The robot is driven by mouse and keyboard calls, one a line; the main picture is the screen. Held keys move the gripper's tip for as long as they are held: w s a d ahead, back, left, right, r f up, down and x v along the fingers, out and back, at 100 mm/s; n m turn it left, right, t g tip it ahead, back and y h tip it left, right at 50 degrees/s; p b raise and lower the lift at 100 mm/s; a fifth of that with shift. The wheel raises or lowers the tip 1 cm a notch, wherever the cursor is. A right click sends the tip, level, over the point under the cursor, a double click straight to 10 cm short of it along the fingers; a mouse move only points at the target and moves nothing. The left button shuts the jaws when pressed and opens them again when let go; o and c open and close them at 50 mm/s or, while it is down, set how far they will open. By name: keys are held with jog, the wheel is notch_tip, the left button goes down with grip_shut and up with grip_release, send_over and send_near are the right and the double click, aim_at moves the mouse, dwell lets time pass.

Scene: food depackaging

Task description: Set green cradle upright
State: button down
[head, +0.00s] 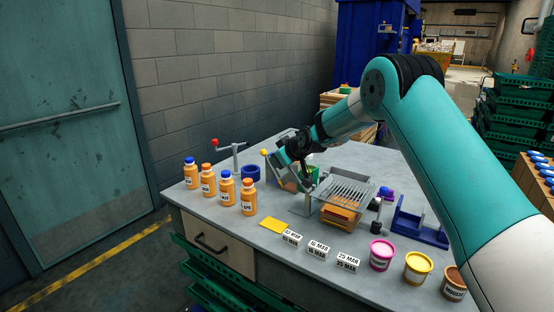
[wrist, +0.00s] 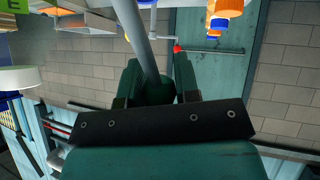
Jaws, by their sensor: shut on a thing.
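A green piece (head: 314,173), perhaps the green cradle, shows partly behind my gripper on the grey table (head: 385,160). My arm hides much of it, so I cannot tell whether it stands upright or lies tilted. My gripper (head: 294,166) is over the middle of the table, left of the wire rack (head: 350,188). In the wrist view, the dark green fingers of my gripper (wrist: 150,88) are shut on a grey rod (wrist: 138,35) that runs up between them. The rod's far end is out of that view.
Several orange bottles (head: 227,188) stand at the left, near a red-knobbed stand (head: 235,155) and a blue ring (head: 251,173). Label blocks (head: 318,249) and tubs (head: 382,254) line the front edge. A blue holder (head: 425,232) stands at the right. The back right of the table is clear.

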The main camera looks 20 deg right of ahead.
jog(key=shift+d+f, duration=0.1)
jog(key=shift+f, duration=0.05)
jog(key=c, duration=0.9)
grip_release()
jog(key=shift+w+f, duration=0.15)
jog(key=shift+w, duration=0.05)
jog(key=shift+o, duration=0.2)
jog(key=shift+s, duration=0.1)
jog(key=b+v, duration=0.5)
jog(key=v, duration=1.2)
jog(key=shift+r, duration=0.2)
jog(key=shift+s, duration=0.1)
